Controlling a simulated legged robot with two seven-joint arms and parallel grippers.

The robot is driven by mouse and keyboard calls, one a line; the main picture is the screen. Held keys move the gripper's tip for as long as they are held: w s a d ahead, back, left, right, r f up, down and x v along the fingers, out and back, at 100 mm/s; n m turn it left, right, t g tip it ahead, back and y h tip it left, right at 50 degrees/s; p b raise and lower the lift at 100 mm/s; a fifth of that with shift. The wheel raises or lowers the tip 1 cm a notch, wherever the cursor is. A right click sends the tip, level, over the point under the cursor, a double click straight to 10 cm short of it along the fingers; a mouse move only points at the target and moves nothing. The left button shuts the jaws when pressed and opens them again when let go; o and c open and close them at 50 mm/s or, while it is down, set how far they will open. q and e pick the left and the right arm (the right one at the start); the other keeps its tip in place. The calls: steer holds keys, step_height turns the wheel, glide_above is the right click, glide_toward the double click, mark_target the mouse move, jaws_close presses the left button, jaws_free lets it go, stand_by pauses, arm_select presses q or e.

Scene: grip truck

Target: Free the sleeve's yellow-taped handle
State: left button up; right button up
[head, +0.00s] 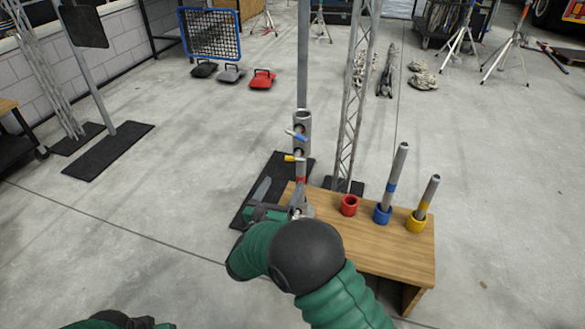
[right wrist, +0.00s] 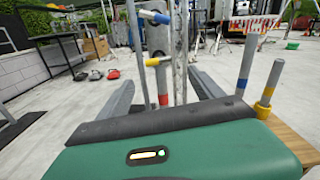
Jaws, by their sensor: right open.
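The grey sleeve (head: 303,124) stands around an upright pole. Its yellow-taped handle (head: 294,158) sticks out to the left, below a blue-taped handle (head: 296,134). Both also show in the right wrist view, yellow (right wrist: 157,62) and blue (right wrist: 153,17). A red-taped piece (right wrist: 163,100) is below them. My right gripper (head: 281,190) is open and empty, low and in front of the sleeve. In the right wrist view its fingers (right wrist: 165,88) stand apart, with the yellow-taped handle seen above the gap. My left gripper's jaws do not show.
A wooden bench (head: 400,262) at right carries an empty red cup (head: 349,205), a blue cup (head: 382,214) and a yellow cup (head: 416,222). Taped rods stand in the blue and yellow cups. A lattice truss (head: 352,110) rises right behind the sleeve.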

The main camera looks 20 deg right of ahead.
mark_target(295, 157)
steer(key=b+x, duration=0.3)
steer(key=x, duration=0.9)
steer(key=shift+w+d, duration=0.1)
steer(key=shift+w, duration=0.25)
steer(key=c, duration=1.4)
